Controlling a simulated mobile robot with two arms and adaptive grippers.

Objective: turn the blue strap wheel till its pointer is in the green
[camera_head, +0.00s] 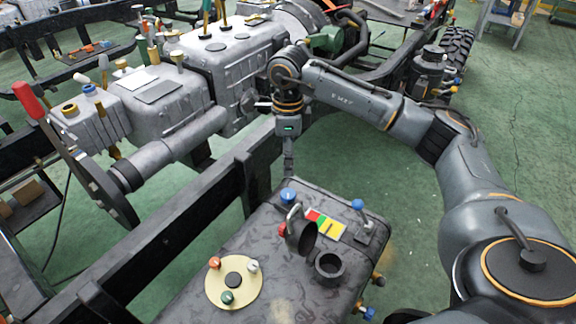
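A small blue knob (288,196), possibly the strap wheel, sits at the far left corner of the dark tank (190,300). A colour strip (325,225) with red, green and yellow patches lies to its right. I cannot make out a pointer on it. A blue ball-topped lever (357,205) stands at the tank's right corner. My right gripper (289,172) points down just above the blue knob; its fingers look like one narrow shape, and I cannot tell whether they touch the knob. My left gripper is not in view.
A raised dark cap (302,237) and an open black neck (328,266) stand near the strip. A cream disc (234,290) carries red, white and green knobs. A black frame rail (160,245) runs along the tank's left.

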